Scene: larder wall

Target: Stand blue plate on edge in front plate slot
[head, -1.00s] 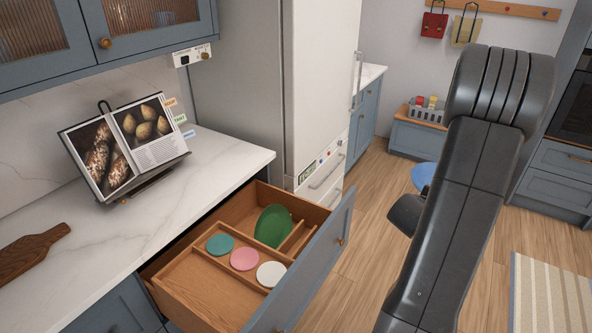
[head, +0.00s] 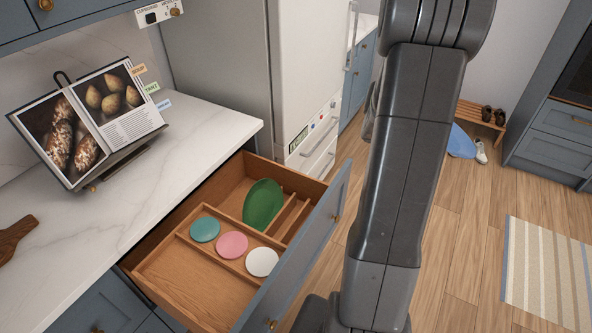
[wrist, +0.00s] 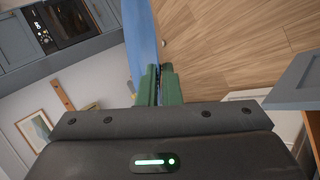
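The blue plate (head: 461,142) shows in the head view just right of my arm, partly hidden by it. In the wrist view, the two green fingers of my gripper (wrist: 159,84) are closed on the blue plate (wrist: 142,42), which runs upward from them, seen nearly edge-on. My gripper is hidden behind my arm in the head view. The open drawer (head: 190,285) has wooden slots at its right end. A green plate (head: 263,205) stands on edge, leaning, in a slot there. The front slot (head: 300,218), between dividers nearer the drawer front, looks empty.
Teal (head: 205,229), pink (head: 232,245) and white (head: 262,261) discs sit in the drawer's middle strip. The drawer front (head: 310,245) stands out from the counter (head: 190,130). A cookbook on a stand (head: 95,120) is on the counter. The fridge (head: 290,80) stands behind.

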